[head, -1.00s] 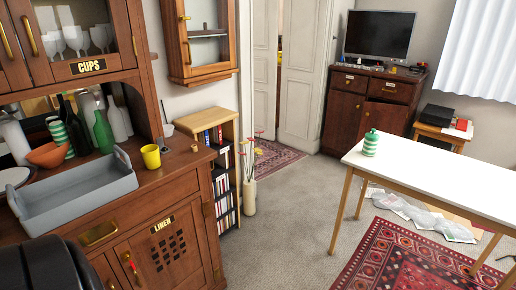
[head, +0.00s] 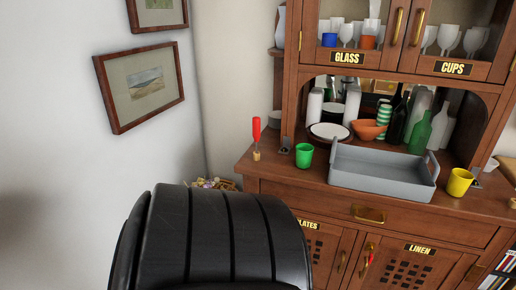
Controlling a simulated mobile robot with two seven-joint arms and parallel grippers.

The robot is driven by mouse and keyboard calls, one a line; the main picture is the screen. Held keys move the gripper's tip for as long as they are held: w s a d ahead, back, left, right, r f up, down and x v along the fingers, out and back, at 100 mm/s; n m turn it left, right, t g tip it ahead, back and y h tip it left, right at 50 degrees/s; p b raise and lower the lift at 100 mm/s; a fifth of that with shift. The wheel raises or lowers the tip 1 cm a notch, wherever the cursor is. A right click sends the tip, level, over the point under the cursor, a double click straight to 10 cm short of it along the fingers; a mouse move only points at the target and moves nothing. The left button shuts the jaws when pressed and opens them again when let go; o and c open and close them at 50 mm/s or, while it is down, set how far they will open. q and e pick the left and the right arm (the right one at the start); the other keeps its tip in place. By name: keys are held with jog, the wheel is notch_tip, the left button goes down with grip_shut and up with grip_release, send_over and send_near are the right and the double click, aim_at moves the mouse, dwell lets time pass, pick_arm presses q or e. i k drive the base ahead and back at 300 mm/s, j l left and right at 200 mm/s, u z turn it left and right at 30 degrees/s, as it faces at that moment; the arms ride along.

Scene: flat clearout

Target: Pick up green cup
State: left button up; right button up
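The green cup (head: 304,155) stands upright on the counter of the wooden cabinet (head: 400,193), left of the grey tray (head: 380,175). Its front is fully visible and nothing touches it from the near side. Neither of my grippers shows in the head view.
A large black ribbed, rounded object, like a chair back (head: 215,240), fills the lower middle in front of the counter's left end. A red-topped bottle-like item (head: 256,138) stands left of the cup. A yellow cup (head: 459,182) stands right of the tray. Bottles and an orange bowl (head: 368,130) are behind.

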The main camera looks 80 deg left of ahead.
aim_at(304, 152)
jog(key=u, duration=2.2)
